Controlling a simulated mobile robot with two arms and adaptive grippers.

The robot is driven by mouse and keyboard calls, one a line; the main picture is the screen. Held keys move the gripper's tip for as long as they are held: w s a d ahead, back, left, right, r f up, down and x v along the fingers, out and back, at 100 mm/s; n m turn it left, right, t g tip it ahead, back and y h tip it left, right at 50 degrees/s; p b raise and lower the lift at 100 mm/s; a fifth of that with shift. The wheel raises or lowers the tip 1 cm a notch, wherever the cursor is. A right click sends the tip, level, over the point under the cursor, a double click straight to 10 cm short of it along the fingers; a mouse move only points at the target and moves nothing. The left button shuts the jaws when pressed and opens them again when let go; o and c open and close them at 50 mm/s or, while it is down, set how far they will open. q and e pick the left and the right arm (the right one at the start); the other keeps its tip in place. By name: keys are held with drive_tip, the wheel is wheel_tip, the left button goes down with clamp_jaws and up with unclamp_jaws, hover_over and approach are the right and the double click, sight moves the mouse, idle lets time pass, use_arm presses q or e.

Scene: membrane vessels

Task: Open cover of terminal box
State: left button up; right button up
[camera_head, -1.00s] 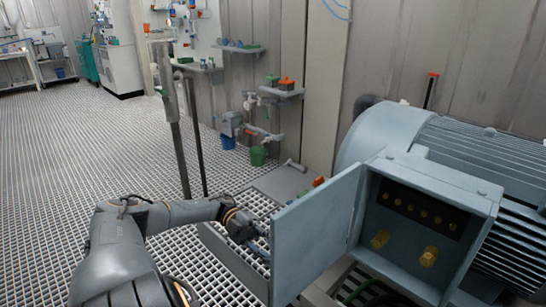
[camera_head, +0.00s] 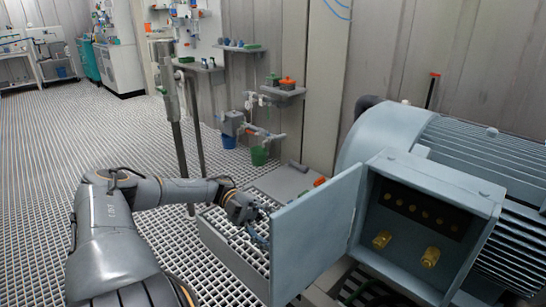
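The terminal box (camera_head: 410,283) is a blue-grey box on the side of a large motor. Its cover (camera_head: 314,236) stands swung wide open to the left on its hinge side. Inside the box a dark terminal strip (camera_head: 420,212) and two brass fittings (camera_head: 430,257) show. My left gripper (camera_head: 262,236) is at the left of the cover, beside its outer face. Its fingers are small and partly hidden by the cover, so I cannot tell whether they touch it or are open. My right gripper is not in view.
The ribbed motor (camera_head: 470,155) fills the right side. A metal post (camera_head: 181,150) stands behind my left arm. Green (camera_head: 259,156) and blue buckets (camera_head: 228,141) stand by the wall under small shelves. The grating floor (camera_head: 80,170) at the left is clear.

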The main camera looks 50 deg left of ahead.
use_arm(q)
drive_tip(key=shift+d+r, duration=0.15)
drive_tip(key=shift+r, duration=1.75)
drive_tip(key=shift+s+f, duration=0.1)
drive_tip(key=shift+s, duration=0.05)
